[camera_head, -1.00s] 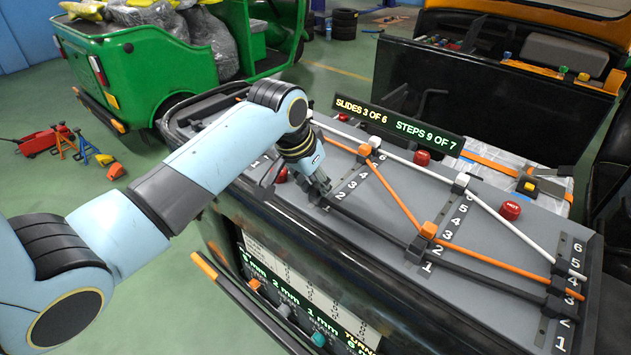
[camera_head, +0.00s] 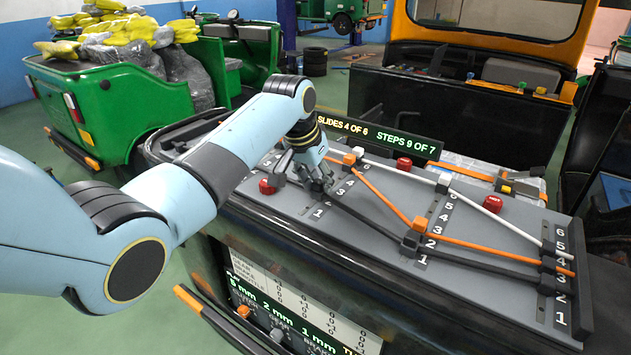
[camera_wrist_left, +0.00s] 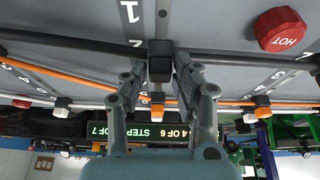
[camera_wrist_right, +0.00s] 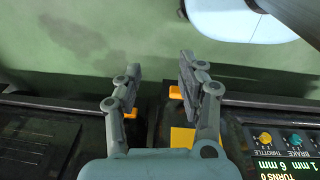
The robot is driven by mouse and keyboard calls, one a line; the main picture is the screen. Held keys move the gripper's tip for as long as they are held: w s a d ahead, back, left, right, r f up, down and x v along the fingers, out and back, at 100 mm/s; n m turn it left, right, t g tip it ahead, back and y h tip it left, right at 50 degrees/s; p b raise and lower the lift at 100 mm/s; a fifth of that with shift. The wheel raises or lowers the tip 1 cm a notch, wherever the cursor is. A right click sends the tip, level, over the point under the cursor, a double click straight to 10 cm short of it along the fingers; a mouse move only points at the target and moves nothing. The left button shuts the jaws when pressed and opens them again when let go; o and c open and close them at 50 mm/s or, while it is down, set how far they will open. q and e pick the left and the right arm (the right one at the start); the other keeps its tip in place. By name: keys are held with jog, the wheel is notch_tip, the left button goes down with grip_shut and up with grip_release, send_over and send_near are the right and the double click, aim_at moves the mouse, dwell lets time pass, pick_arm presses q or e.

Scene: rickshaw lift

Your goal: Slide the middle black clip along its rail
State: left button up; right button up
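The middle black clip (camera_head: 410,241) sits on the middle rail near the numbers 1 and 2, with the black cable through it. My left gripper (camera_head: 322,188) is at the left rail, away from that clip. In the left wrist view, the fingers of my left gripper (camera_wrist_left: 161,62) stand on either side of the left rail's black clip (camera_wrist_left: 160,66); I cannot tell whether they press on it. My right gripper (camera_wrist_right: 160,65) is open and empty in the right wrist view, above the green floor. It is not in the head view.
Red HOT knobs (camera_head: 492,204) stand on the grey board (camera_head: 480,275). Orange (camera_head: 420,222) and white (camera_head: 443,184) clips with their cables also cross the rails. A sign (camera_head: 375,135) stands at the back, reading slides 4 of 6. An orange-tipped bar (camera_head: 188,298) lies in front.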

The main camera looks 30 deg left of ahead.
pick_arm(q)
jog(key=o, duration=0.3)
jog(key=shift+r, duration=0.15)
jog(key=v, duration=1.1)
jog(key=shift+s+r, duration=0.2)
jog(key=shift+r, duration=0.15)
pick_arm(e)
jog(key=shift+s+d, duration=0.1)
jog(key=shift+s, duration=0.45)
